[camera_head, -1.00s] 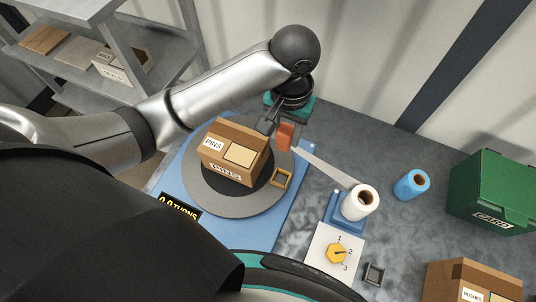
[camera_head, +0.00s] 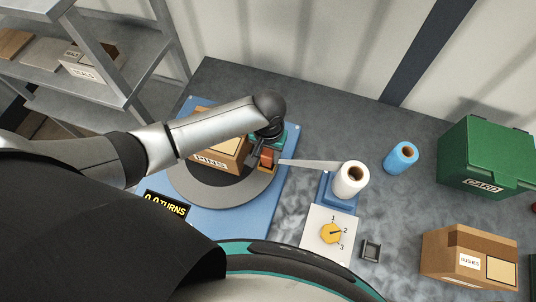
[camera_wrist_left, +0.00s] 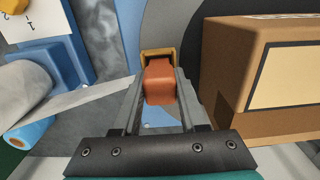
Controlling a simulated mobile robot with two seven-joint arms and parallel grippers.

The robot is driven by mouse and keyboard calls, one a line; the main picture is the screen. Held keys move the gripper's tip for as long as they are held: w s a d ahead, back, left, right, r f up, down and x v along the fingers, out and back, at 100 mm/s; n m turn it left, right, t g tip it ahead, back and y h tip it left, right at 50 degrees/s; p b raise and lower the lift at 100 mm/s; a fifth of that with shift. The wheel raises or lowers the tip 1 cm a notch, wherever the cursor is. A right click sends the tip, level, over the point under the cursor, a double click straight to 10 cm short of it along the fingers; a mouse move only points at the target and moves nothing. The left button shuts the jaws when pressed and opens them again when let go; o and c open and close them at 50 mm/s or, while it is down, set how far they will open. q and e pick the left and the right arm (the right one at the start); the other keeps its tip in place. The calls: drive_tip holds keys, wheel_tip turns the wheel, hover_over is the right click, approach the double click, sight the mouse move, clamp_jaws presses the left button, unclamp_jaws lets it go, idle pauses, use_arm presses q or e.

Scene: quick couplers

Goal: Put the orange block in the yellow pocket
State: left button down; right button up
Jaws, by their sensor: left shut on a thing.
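The orange block (camera_head: 267,156) is held between the fingers of my left gripper (camera_head: 262,158), which is shut on it. In the left wrist view the block (camera_wrist_left: 160,83) sits between the two fingers, lined up with the yellow pocket (camera_wrist_left: 158,54). The block covers much of the pocket's opening. I cannot tell whether its far end is inside the pocket or just above it. In the head view the pocket is mostly hidden by the gripper and block. My right gripper is not in view.
A cardboard PINS box (camera_head: 212,160) stands on the grey turntable (camera_head: 215,196), close beside my left gripper. A white roll (camera_head: 350,180) with a pale strip stands to the right. A blue roll (camera_head: 401,158), green bin (camera_head: 487,160) and BUSHES box (camera_head: 468,259) are farther right.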

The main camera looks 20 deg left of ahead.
sight(268, 152)
use_arm(q)
drive_tip(key=shift+f, duration=0.4)
drive_tip(key=shift+f, duration=0.1)
drive_tip(key=shift+c, duration=2.2)
unclamp_jaws()
wheel_tip(268, 152, up, 12)
drive_tip(key=shift+r+p, duration=0.15)
drive_tip(key=shift+p, duration=0.8)
